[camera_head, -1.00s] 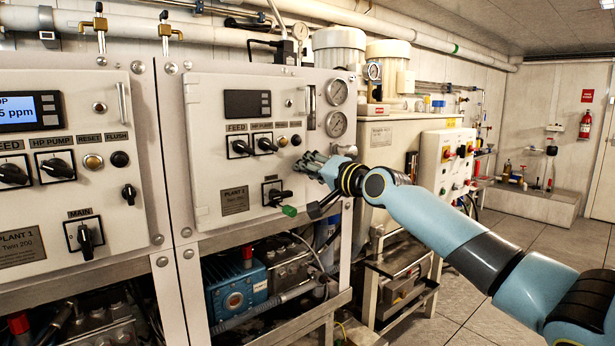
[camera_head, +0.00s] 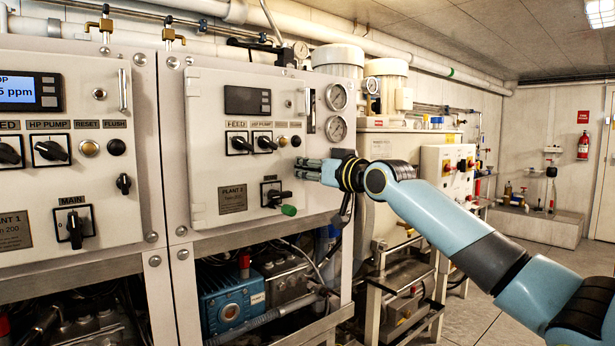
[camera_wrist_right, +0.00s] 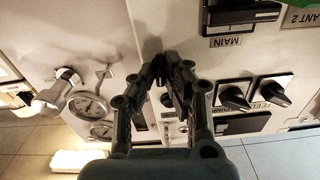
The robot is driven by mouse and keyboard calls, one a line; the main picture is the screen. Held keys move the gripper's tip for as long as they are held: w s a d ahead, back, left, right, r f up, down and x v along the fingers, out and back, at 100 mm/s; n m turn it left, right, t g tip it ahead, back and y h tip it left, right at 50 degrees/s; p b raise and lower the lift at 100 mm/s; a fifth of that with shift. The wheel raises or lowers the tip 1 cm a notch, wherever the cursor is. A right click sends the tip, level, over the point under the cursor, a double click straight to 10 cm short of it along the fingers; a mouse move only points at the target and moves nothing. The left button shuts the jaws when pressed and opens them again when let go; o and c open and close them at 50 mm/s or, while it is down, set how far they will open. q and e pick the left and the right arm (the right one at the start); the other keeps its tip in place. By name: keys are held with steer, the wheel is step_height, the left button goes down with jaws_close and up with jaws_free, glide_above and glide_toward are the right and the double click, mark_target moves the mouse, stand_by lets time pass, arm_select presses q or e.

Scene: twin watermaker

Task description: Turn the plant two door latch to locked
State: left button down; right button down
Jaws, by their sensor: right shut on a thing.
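The plant two door (camera_head: 215,150) is a pale panel with feed and HP pump knobs. My right gripper (camera_head: 298,170) is at the door's right side, below the small round buttons, its fingers pointing left. In the right wrist view its dark fingers (camera_wrist_right: 160,66) come together at the panel face. It is shut on the door latch, which the fingers almost wholly hide, so its turn angle cannot be told. A similar small black latch (camera_head: 124,184) shows on the plant one door. My left gripper is not in view.
The black main switch (camera_head: 277,196) and a green-tipped part (camera_head: 289,210) sit just below left of my right gripper. Pressure gauges (camera_head: 337,97) and a vertical handle (camera_head: 309,108) are above it. A metal frame and pumps stand underneath.

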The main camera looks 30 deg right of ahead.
steer(key=shift+f+n, duration=0.1)
steer(key=shift+n, duration=0.4)
steer(key=shift+b, duration=0.3)
steer(key=c, duration=1.4)
jaws_free()
steer(key=s, duration=0.7)
steer(key=shift+s+d, duration=0.25)
steer(key=shift+d, duration=0.05)
